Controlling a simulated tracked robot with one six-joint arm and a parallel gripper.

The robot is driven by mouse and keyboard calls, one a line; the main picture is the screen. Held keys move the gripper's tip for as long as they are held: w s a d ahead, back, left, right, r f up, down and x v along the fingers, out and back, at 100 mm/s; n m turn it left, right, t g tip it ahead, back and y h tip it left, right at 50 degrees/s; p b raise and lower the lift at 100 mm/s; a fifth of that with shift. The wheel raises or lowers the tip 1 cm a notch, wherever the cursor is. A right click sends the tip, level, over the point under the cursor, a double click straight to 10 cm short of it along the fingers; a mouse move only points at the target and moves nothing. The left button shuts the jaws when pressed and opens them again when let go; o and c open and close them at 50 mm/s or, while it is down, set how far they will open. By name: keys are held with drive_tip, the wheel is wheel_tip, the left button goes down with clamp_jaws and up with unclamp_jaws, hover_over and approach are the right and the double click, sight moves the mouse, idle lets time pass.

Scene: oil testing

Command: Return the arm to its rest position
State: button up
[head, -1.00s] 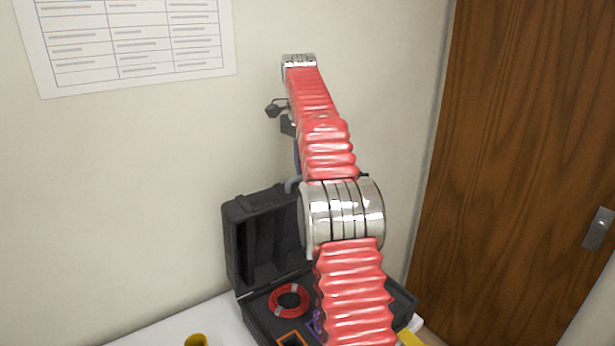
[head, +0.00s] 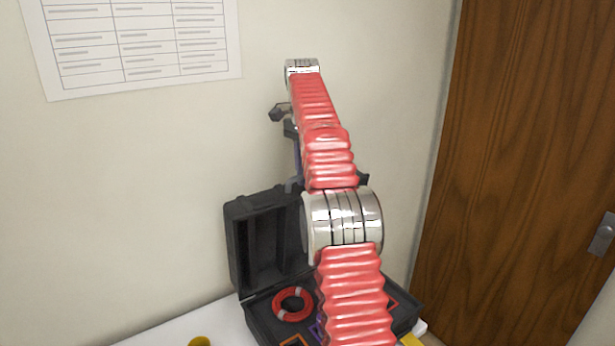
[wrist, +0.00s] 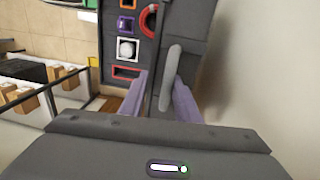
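My arm, with red ribbed sleeves (head: 352,285) and silver joints, reaches up and forward over the open black case (head: 258,245) in the head view. My gripper is hidden behind the arm there, with only dark parts showing beside it. In the wrist view my gripper (wrist: 160,82) has its two purple-grey fingers apart. A grey rounded bar like a handle (wrist: 170,70) shows between them, beside the dark case lid. I cannot tell whether the fingers touch it.
The case holds a red ring (head: 292,303) and coloured frames, including a red frame (wrist: 127,71). It stands on a white table (head: 185,328) near the wall. A wooden door (head: 500,150) is at right. A shelf with wooden blocks (wrist: 25,97) shows in the wrist view.

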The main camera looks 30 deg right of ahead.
drive_tip(key=shift+a+r, duration=0.1)
drive_tip(key=shift+r, duration=0.05)
idle(0.5)
drive_tip(key=shift+a+r, duration=0.2)
drive_tip(key=shift+a, duration=0.05)
drive_tip(key=a+r, duration=0.1)
drive_tip(key=a+n, duration=0.1)
drive_tip(key=a, duration=0.1)
drive_tip(key=shift+r+t, duration=0.3)
drive_tip(key=shift+r, duration=0.1)
drive_tip(key=s+a+r+n+t, duration=0.3)
drive_tip(key=s+a+n, duration=0.5)
drive_tip(key=s+a, duration=0.4)
drive_tip(key=s+a+f+n+t, duration=0.1)
drive_tip(key=s+a+f+n, duration=0.3)
drive_tip(key=s+f, duration=0.4)
drive_tip(key=s+a+f+n+t, duration=0.2)
drive_tip(key=s+a+f+n, duration=0.2)
drive_tip(key=s+a+f, duration=0.3)
drive_tip(key=s+f, duration=0.1)
drive_tip(key=s, duration=0.3)
drive_tip(key=shift+s+f+n, duration=0.15)
drive_tip(key=shift+f+n, duration=0.1)
drive_tip(key=shift+n, duration=0.05)
